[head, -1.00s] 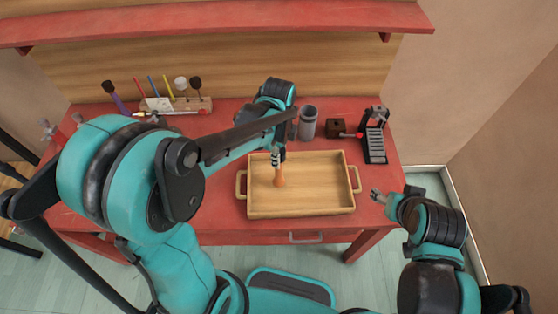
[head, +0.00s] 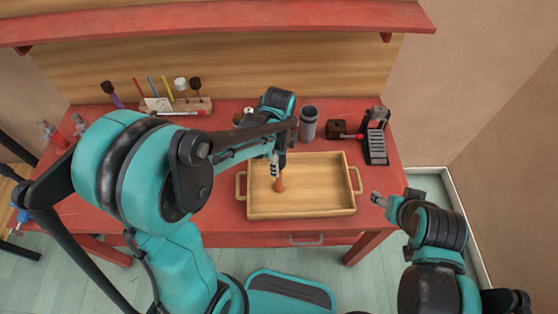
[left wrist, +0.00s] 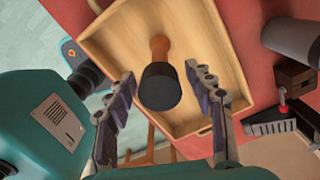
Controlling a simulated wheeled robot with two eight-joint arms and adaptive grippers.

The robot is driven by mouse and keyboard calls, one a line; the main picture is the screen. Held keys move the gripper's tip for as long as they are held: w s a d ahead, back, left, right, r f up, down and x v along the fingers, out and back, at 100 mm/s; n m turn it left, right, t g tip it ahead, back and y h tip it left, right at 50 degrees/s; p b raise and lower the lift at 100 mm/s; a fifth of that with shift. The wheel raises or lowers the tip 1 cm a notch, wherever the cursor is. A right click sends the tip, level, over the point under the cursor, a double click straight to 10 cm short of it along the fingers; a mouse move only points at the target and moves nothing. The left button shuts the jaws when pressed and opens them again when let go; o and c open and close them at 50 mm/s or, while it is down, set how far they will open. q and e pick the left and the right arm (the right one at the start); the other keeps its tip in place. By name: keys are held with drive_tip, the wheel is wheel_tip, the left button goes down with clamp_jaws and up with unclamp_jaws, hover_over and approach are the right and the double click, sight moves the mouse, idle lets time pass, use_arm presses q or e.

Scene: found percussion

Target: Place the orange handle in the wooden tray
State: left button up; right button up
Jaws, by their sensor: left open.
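The orange handle (head: 281,184) is inside the wooden tray (head: 300,213), toward its left half, below my left gripper (head: 275,166). In the left wrist view the orange handle (left wrist: 160,47) ends in a dark round head (left wrist: 160,88) that faces the camera. Open fingers of my left gripper (left wrist: 168,98) lie on both sides of the dark head, with gaps visible. Whether the handle stands fully upright is hard to tell. My right gripper (head: 379,199) is off the tray's right side; its jaw state is unclear.
The tray stands on a red workbench (head: 222,222). Behind it are a grey cylinder (head: 308,124), a dark block (head: 335,128) and a black stand (head: 375,140). A wooden rack (head: 190,104) with tools is at the back left. Most of the tray floor is bare.

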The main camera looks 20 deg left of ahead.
use_arm(q)
wheel_tip(320, 180, up, 11)
drive_tip(key=p, duration=0.3)
drive_tip(key=s+a+r+n+t, duration=0.1)
drive_tip(key=s+a+n+t, duration=0.1)
drive_tip(key=s+n, duration=0.3)
drive_tip(key=s+a+r+n+t, duration=0.2)
drive_tip(key=s+n+t, duration=0.3)
drive_tip(key=n, duration=0.9)
drive_tip(key=shift+s+a, duration=0.25)
drive_tip(key=shift+a, duration=0.15)
